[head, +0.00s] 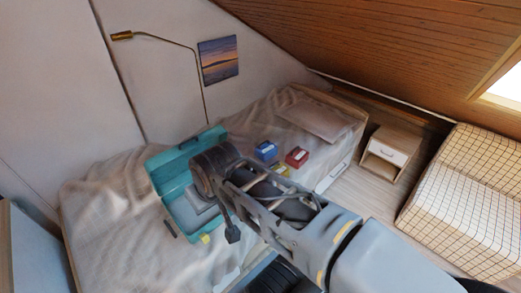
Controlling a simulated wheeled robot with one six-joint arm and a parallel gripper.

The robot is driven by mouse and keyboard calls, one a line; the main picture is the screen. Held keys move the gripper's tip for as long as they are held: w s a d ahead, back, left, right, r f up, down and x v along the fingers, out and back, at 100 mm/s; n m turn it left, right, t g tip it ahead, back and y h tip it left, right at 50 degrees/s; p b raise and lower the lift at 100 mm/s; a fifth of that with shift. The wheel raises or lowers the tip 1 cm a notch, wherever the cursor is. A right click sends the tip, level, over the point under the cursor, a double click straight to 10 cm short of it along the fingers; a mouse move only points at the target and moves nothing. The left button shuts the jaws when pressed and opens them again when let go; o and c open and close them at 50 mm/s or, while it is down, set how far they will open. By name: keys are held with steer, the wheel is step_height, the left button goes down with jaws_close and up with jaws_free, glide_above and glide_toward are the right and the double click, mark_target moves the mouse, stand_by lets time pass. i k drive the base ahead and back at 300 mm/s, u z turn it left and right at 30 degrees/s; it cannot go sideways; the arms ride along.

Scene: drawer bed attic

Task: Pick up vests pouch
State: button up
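A blue pouch-like item (266,151) and a red one (297,157), each with a pale label, lie on the bed just beyond my arm. A small yellow item (281,168) lies nearer, partly hidden by the arm. The labels are too small to read, so I cannot tell which item is the vests pouch. My arm reaches in from the lower right over the bed. A dark end part, seemingly my gripper (232,235), hangs beside the teal case, apart from the blue and red items. Its fingers cannot be made out.
An open teal case (172,189) lies on the rumpled bed (105,215), a dark strip (170,229) beside it. A brass lamp (122,36) arcs above. A pillow (313,117), nightstand (390,151) and checked sofa (460,200) stand right, under a sloping ceiling.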

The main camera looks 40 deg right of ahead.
mark_target(296, 157)
steer(key=u, duration=1.6)
steer(key=k, duration=2.55)
steer(key=z, duration=1.75)
steer(key=i, duration=1.05)
